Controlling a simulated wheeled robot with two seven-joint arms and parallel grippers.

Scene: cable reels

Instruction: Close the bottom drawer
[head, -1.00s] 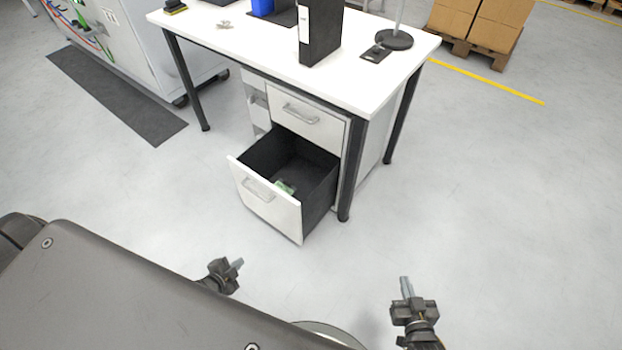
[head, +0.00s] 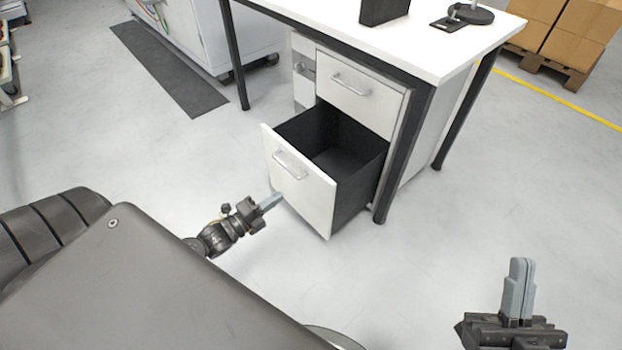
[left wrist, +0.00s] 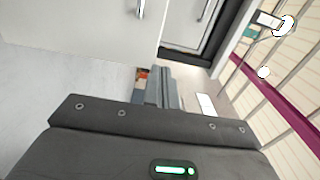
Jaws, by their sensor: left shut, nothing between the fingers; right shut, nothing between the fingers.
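The bottom drawer (head: 312,199) of the white cabinet under the desk is pulled well out. Its white front has a metal handle (head: 290,165), and its dark inside shows from above. My left gripper (head: 271,202) is shut and empty, close to the lower left part of the drawer front; I cannot tell whether it touches. In the left wrist view the shut fingers (left wrist: 160,86) point toward pale panels with handles. My right gripper (head: 518,287) is shut and empty, over the floor at the lower right, apart from the drawer.
The upper drawer (head: 357,89) is shut. A black desk leg (head: 405,150) stands just right of the open drawer. A dark floor mat (head: 172,72) lies at the upper left, and boxes on a pallet (head: 574,38) stand at the back right.

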